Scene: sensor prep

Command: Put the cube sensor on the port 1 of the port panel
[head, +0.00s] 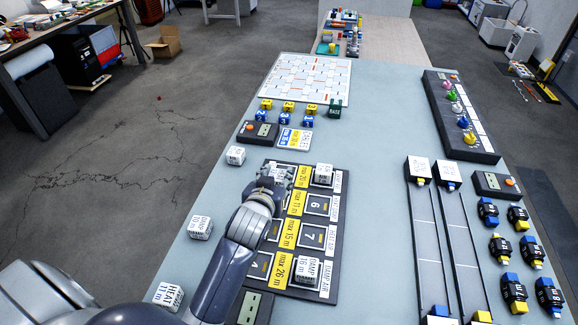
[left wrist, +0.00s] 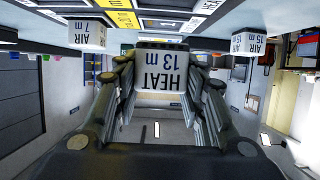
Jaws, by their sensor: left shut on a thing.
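The port panel (head: 292,232) is a dark board with numbered square ports and yellow distance strips. My left gripper (head: 277,179) is over its far left corner in the head view. In the left wrist view the left gripper (left wrist: 160,85) is shut on a white cube sensor (left wrist: 160,74) marked HEAT 13 m, seen upside down between the fingers. In the head view the gripper hides the held cube and the port beneath; I cannot tell whether the cube touches the panel. Cubes sit on the panel's far right port (head: 323,175) and near right port (head: 307,272). Ports 6 and 7 show empty.
Loose white cubes stand left of the panel: one far (head: 235,155), a DAMP cube (head: 200,228), and HEAT 11 m (head: 168,295). Small blue and yellow blocks (head: 285,117) stand beyond. Two rails (head: 427,235) lie to the right.

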